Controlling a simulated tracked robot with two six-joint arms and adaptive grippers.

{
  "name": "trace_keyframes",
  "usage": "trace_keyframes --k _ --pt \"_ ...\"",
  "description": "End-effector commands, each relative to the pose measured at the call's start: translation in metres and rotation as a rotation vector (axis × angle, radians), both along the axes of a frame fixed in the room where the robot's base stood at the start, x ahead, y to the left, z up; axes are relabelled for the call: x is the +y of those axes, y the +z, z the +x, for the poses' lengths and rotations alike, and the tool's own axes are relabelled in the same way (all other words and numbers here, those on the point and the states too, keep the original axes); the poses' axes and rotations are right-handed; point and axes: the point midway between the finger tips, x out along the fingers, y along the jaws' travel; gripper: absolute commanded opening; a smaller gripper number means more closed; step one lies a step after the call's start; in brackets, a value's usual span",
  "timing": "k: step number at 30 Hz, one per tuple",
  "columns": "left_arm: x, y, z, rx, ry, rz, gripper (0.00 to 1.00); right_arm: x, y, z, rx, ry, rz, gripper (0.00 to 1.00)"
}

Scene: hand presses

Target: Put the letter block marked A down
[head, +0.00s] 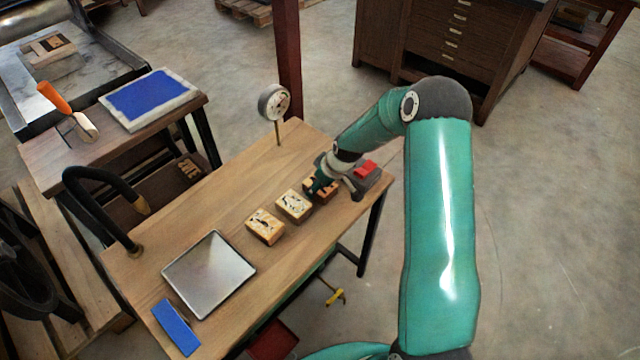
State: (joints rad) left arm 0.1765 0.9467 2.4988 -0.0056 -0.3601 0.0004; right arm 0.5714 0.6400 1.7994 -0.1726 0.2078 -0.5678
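Three wooden letter blocks stand in a slanting row on the wooden table. The near block (265,227) and the middle block (294,205) have pale tops with dark marks. The far block (332,192) is partly hidden by my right gripper (319,186), which reaches down over it. I cannot read the letters, so I cannot tell which block is marked A. The gripper's fingers are at the far block, but whether they close on it is unclear. The far block seems to be at table height, in line with the others. My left gripper is not in view.
A grey device with a red top (364,169) is close beside my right gripper. A dial gauge (274,103) stands at the table's back edge. A metal plate (209,273) and a blue bar (176,327) lie at the near left. The table's middle left is clear.

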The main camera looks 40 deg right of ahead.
Motion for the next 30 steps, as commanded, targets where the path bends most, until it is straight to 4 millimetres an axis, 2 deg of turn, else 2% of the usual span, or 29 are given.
trace_keyframes --k 6,7,11,24,30 --pt "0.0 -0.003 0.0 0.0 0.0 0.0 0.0 0.0 -0.002 0.0 0.0 0.0 0.0 0.19" --pt "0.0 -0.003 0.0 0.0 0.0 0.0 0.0 0.0 -0.002 0.0 0.0 0.0 0.0 0.65" --pt "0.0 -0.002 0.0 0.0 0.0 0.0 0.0 0.0 -0.001 0.0 0.0 0.0 0.001 0.87" --pt "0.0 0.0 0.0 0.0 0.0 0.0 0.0 0.0 0.003 -0.001 0.0 0.0 0.0 0.89" --pt "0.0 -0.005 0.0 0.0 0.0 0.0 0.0 -0.001 0.026 -0.01 -0.003 0.0 -0.002 0.89"
